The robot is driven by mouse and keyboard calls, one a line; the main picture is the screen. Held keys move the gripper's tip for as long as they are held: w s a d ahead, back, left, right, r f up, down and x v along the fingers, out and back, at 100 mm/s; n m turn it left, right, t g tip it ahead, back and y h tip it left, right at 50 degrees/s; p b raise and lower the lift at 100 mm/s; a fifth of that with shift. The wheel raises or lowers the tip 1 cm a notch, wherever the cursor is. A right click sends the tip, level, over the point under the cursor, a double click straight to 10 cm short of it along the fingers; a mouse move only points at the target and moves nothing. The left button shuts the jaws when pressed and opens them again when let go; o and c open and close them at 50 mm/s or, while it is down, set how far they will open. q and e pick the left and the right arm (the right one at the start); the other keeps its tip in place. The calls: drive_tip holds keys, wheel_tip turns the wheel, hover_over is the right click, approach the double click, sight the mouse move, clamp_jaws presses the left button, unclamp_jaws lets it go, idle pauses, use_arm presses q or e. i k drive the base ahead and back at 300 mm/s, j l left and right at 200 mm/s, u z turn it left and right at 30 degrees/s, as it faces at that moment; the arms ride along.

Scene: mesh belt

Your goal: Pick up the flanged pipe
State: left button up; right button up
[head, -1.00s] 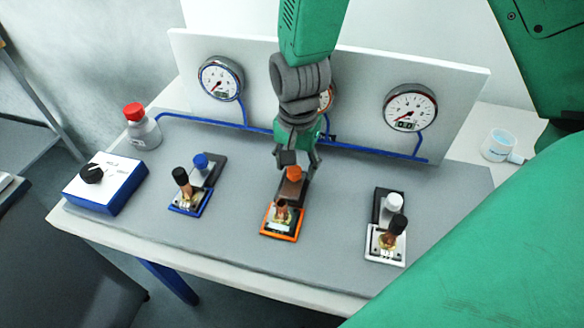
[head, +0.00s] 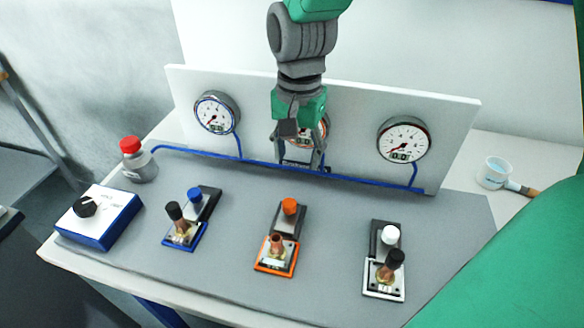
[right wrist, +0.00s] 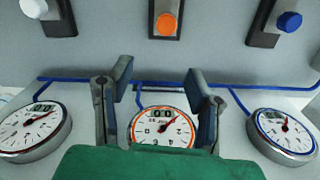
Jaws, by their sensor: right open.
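I cannot tell for sure which part is the flanged pipe. A copper-coloured pipe piece (head: 277,243) stands open-topped on the orange-framed station (head: 275,268) in the middle of the grey mat. Similar pieces with black tops stand on the blue-framed station (head: 180,225) at left and the white-framed station (head: 387,272) at right. My right gripper (head: 299,150) is open and empty, above and behind the orange station, in front of the middle gauge. In the right wrist view its two fingers (right wrist: 160,88) are apart with nothing between them. My left gripper is not in view.
An upright white panel carries three gauges (head: 404,139); a blue tube (head: 380,181) runs along its foot. Orange (head: 289,206), blue (head: 194,194) and white (head: 391,234) knobs stand behind the pieces. A blue box (head: 98,216) and red-capped bottle (head: 139,160) stand left. Bare mat separates the stations.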

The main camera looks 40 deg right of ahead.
sight(276, 254)
drive_tip(key=k+j, duration=0.85)
